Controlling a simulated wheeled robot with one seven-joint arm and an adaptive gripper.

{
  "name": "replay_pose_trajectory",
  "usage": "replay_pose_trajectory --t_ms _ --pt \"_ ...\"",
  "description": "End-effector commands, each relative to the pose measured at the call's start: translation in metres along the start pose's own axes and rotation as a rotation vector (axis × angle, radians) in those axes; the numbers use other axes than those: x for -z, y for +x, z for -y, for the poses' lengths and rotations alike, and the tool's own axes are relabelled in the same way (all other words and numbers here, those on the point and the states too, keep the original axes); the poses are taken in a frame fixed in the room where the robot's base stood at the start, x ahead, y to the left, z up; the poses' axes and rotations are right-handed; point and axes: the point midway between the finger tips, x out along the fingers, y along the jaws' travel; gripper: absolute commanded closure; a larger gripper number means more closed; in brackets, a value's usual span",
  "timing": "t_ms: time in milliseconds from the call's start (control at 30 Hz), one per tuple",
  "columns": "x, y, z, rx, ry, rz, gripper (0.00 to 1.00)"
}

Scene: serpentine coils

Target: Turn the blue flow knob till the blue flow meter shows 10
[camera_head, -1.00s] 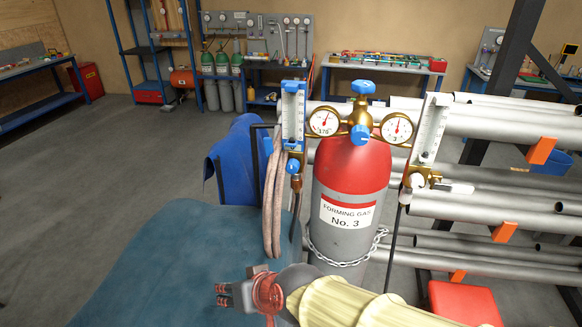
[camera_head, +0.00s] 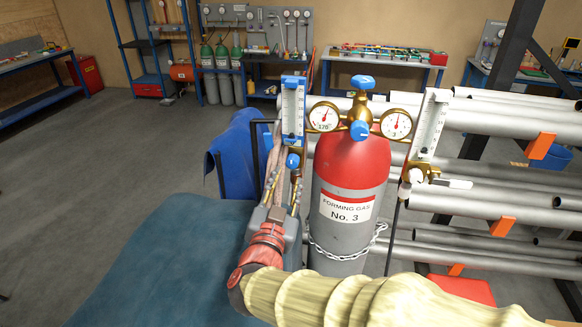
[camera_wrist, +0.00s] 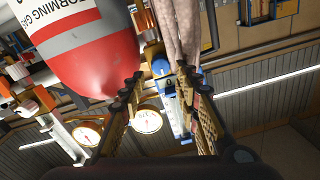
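The blue flow meter (camera_head: 292,108) stands upright left of the gas cylinder; its scale is too small to read. The blue flow knob (camera_head: 293,161) is on the brass valve below it. My gripper (camera_head: 284,184) is just below the knob, pointing up at it. In the wrist view my gripper (camera_wrist: 159,78) is open, with its two fingers apart. The blue knob (camera_wrist: 160,67) shows between and beyond the fingertips, and no grip on it shows. The blue flow meter (camera_wrist: 175,112) runs behind it, partly hidden by the right finger.
The cylinder (camera_head: 346,215) with red top stands close right of my gripper. Pressure gauges (camera_head: 324,117) and a white-framed flow meter (camera_head: 430,126) sit on its regulator. Pinkish hoses (camera_wrist: 183,30) hang close beside the blue knob. Steel pipes (camera_head: 470,200) lie right; open floor is left.

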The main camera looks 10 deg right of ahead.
Motion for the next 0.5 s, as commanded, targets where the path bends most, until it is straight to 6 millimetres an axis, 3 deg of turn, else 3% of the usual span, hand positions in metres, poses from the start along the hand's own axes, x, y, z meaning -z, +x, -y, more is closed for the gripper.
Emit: replay_pose_trajectory --t_ms 300,500 --pt "-0.001 0.047 -0.002 -0.002 0.000 0.000 0.68" --pt "-0.001 0.067 0.000 0.001 0.001 0.001 0.68"
